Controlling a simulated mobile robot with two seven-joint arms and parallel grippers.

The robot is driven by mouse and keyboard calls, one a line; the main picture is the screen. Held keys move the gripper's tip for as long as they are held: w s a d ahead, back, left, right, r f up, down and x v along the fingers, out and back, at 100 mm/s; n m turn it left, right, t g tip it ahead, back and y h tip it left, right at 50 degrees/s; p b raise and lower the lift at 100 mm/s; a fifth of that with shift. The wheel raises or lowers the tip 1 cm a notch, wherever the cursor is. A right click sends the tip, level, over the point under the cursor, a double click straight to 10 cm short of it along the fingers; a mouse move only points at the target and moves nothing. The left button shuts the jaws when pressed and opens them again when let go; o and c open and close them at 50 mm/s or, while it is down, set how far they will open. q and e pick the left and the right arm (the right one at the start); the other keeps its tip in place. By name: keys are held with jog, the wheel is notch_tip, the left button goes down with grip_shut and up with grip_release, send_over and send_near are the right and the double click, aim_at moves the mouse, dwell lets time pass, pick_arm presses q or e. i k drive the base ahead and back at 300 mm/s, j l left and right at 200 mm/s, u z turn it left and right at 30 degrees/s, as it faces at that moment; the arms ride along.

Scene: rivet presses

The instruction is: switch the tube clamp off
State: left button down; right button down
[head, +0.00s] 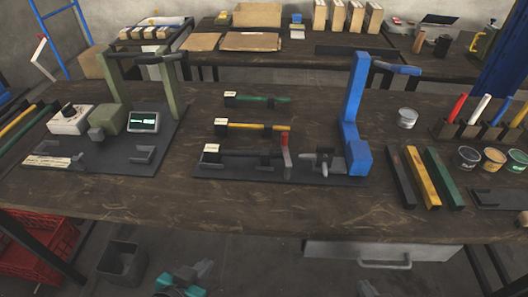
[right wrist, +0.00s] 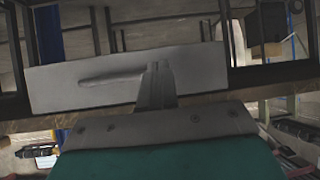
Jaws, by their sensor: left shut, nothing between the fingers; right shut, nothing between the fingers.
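No part is labelled legibly as the tube clamp. In the head view a red lever (head: 285,150) stands upright at the right end of a black tube (head: 245,153) on the blue press's base plate (head: 215,175). A small dark clamp-like block (head: 326,160) with a grey handle stands beside it, left of the blue press (head: 354,110). My left gripper (head: 203,268) is shut and empty, low in front of the bench.
A green press (head: 165,90) stands at left with a white knob box (head: 70,119) and a display (head: 143,122). Coloured bars (head: 425,175), tubs and upright markers are at right. The bench's front strip is mostly clear. A drawer (head: 375,252) hangs beneath.

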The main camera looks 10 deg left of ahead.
aim_at(285, 134)
jog(key=k+l+z, duration=0.15)
jog(key=l, duration=1.1)
jog(key=l+z, duration=0.15)
jog(key=l, duration=1.05)
